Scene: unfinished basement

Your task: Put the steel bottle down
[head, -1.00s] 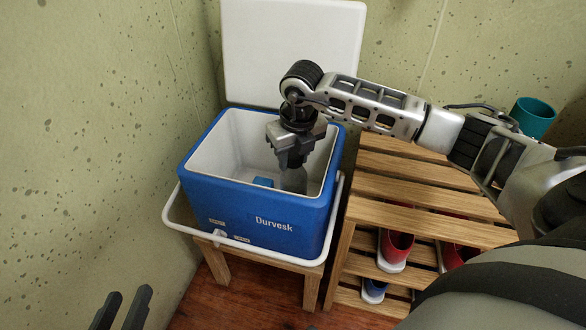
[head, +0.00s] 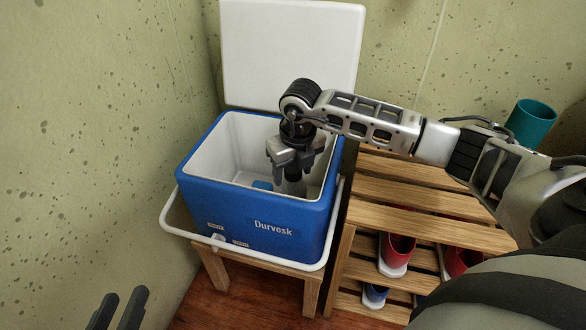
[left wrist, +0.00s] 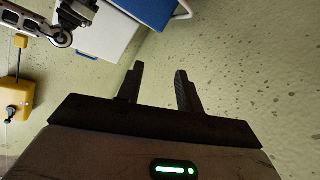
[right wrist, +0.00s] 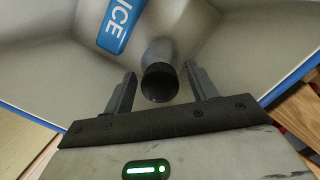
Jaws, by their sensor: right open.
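The steel bottle (right wrist: 170,48) is grey with a black cap (right wrist: 161,82). It stands inside the blue cooler (head: 262,222), seemingly upright; its base is hidden. In the head view its dark top shows below my right gripper (head: 293,172). In the right wrist view my right gripper (right wrist: 161,80) is open, with a finger on each side of the cap and a gap to both. My left gripper (head: 117,308) is open and empty at the lower left, away from the cooler; it also shows in the left wrist view (left wrist: 158,78).
A blue ice pack (right wrist: 117,22) lies in the cooler beside the bottle. The cooler's white lid (head: 290,55) stands open behind it. A slatted rack (head: 430,195) with shoes and a teal cup (head: 532,120) stands at right.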

